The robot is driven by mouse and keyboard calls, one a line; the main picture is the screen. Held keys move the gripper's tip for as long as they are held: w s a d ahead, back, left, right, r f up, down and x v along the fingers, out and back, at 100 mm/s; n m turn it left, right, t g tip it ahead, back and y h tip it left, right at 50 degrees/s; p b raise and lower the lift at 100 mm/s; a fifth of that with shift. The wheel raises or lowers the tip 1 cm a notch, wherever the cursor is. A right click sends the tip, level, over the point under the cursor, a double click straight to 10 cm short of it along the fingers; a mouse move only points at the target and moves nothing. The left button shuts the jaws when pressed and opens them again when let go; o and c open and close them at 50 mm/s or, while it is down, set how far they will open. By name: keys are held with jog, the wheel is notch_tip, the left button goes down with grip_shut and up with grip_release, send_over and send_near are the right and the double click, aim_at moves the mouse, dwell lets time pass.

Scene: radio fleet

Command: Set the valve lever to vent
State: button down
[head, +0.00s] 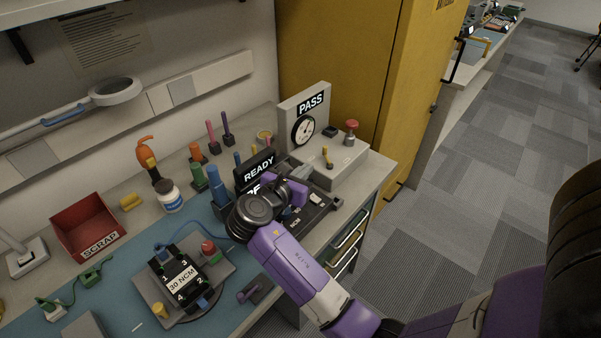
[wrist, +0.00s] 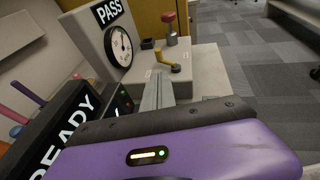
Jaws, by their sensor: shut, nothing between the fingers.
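The valve lever (head: 327,158) is a small yellow lever on top of the pale grey test station (head: 346,162). In the wrist view the lever (wrist: 165,59) shows with a dark round end, angled toward the lower right. My gripper (head: 306,171) is shut and empty, its grey fingers pointing at the station just short of the lever. In the wrist view the gripper's fingers (wrist: 158,84) end just below the lever in the picture. I cannot tell whether they touch it. The labels by the lever are too small to read.
The station's upright panel carries a PASS sign (head: 311,103) and a round gauge (head: 303,130). A red-topped knob (head: 351,131) stands behind the lever. A READY sign (head: 259,168) is close to my arm. A yellow cabinet (head: 345,60) stands behind.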

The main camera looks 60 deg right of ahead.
aim_at(324, 152)
jog(key=x, duration=0.6)
jog(key=r+x, duration=0.1)
jog(key=x, duration=0.2)
jog(key=shift+d, duration=0.1)
